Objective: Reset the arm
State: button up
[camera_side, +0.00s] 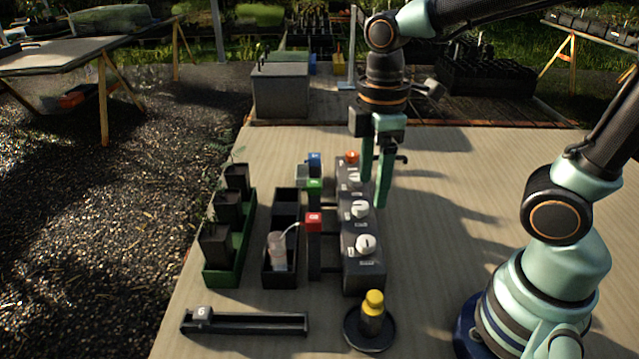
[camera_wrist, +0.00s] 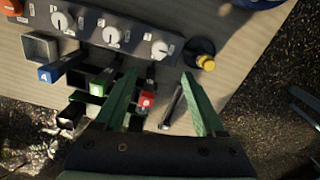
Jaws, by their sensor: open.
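My gripper (camera_side: 376,172) is open and empty, held above the table behind and right of the dark control box. Its two green fingers also show in the wrist view (camera_wrist: 158,82), spread apart with nothing between their tips. The control box (camera_side: 364,272) carries several white knobs, and an orange piece (camera_side: 351,158) sits at its far end.
A green tray (camera_side: 240,262) holds several black pots at the left. A black rail with a grey slider (camera_side: 250,325) lies in front. A grey bin (camera_side: 281,92) stands at the back.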

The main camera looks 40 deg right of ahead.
jog(key=shift+r, duration=0.1)
jog(key=w+d+r+m+t, duration=0.1)
jog(key=d+r+m+t, duration=0.3)
jog(key=m, duration=0.7)
jog(key=shift+d+t, duration=0.35)
jog(key=shift+t, duration=0.45)
